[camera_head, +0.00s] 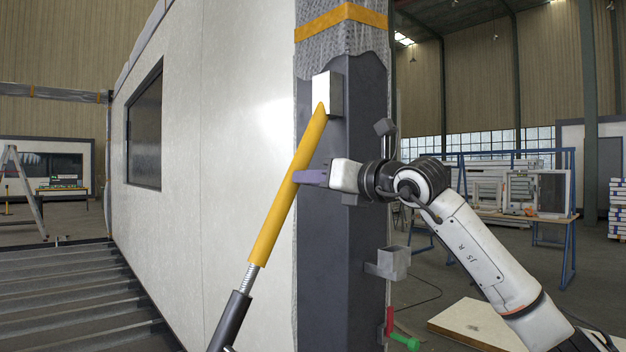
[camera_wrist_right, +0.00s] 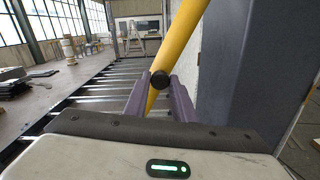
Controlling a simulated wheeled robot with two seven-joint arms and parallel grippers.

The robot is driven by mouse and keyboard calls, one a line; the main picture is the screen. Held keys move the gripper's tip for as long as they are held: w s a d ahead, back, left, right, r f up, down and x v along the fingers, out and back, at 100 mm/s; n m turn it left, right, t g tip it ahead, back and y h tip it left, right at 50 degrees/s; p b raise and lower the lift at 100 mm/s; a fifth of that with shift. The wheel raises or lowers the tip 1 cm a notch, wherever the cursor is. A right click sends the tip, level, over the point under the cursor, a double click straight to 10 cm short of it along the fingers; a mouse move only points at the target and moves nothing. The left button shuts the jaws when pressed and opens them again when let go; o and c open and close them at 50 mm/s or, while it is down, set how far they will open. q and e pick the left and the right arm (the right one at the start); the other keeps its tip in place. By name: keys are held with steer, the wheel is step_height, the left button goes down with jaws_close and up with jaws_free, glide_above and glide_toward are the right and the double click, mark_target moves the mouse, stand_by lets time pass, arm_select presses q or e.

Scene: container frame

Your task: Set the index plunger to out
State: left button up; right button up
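The index plunger shows in the right wrist view as a round black knob (camera_wrist_right: 160,80) on the yellow brace tube (camera_wrist_right: 183,40). In the head view the slanted yellow tube (camera_head: 286,190) runs up to a bracket (camera_head: 329,93) on the dark post, and the knob cannot be made out. My right gripper (camera_head: 299,177) reaches the tube from the right, about halfway up. In the wrist view its two purple fingers (camera_wrist_right: 160,86) stand apart, one on each side of the knob. Whether they touch it I cannot tell. My left gripper is out of view.
The dark post (camera_head: 340,250) stands right behind the tube, with a small grey box (camera_head: 393,262) and a red lever (camera_head: 389,321) with a green handle (camera_head: 406,342) lower down. A white wall panel (camera_head: 245,130) lies to the left. The tube's lower end has a threaded rod (camera_head: 248,279).

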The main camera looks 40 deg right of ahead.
jaws_close()
steer(key=shift+s+f+b, duration=0.1)
steer(key=shift+s+b, duration=0.55)
steer(key=shift+s, duration=0.15)
steer(key=shift+o, duration=1.4)
jaws_free()
steer(key=o, duration=0.4)
steer(key=shift+s+d, duration=0.1)
steer(key=shift+s, duration=0.05)
